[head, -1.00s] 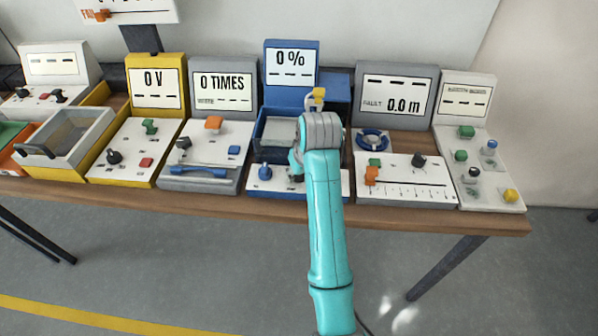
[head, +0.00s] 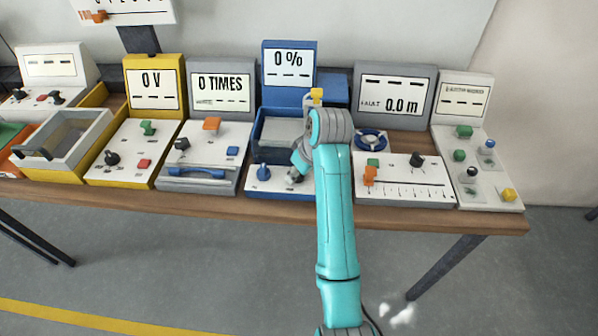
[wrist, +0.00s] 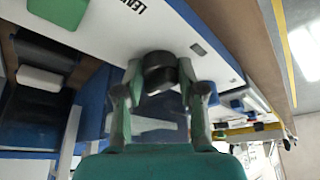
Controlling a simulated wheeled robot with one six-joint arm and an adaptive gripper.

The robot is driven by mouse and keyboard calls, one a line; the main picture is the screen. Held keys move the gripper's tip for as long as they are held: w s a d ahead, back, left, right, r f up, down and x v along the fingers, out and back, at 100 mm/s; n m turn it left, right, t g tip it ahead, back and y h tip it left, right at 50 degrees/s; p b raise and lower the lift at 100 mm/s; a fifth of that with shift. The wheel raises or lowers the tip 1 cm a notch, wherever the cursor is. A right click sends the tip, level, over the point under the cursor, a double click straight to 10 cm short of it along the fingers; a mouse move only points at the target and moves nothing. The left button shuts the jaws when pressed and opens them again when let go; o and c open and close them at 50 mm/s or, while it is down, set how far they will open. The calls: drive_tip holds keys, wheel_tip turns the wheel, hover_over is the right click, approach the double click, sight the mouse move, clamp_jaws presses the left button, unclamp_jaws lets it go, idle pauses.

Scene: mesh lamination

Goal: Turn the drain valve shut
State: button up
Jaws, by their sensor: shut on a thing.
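My gripper (wrist: 160,95) is shut on a dark round knob (wrist: 159,68) that stands up from a white panel. One finger is on each side of the knob. In the head view my gripper (head: 296,174) is at the front panel of the blue station (head: 289,55), right of a blue knob (head: 263,171). My own arm hides the right part of that panel. I cannot read a label that names the held knob as the drain valve. The station's screen (head: 290,66) reads 0 %.
A yellow part (head: 317,95) stands behind my arm. The grey station with a blue handle (head: 197,172) is to the left. The station with a blue ring (head: 370,140) and orange slider (head: 369,176) is close on the right. Open floor lies in front of the table.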

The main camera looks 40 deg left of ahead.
drive_tip(key=o, duration=1.1)
drive_tip(key=shift+r, duration=0.1)
drive_tip(key=v, duration=0.7)
drive_tip(key=shift+d+r, duration=0.1)
drive_tip(key=shift+r, duration=0.05)
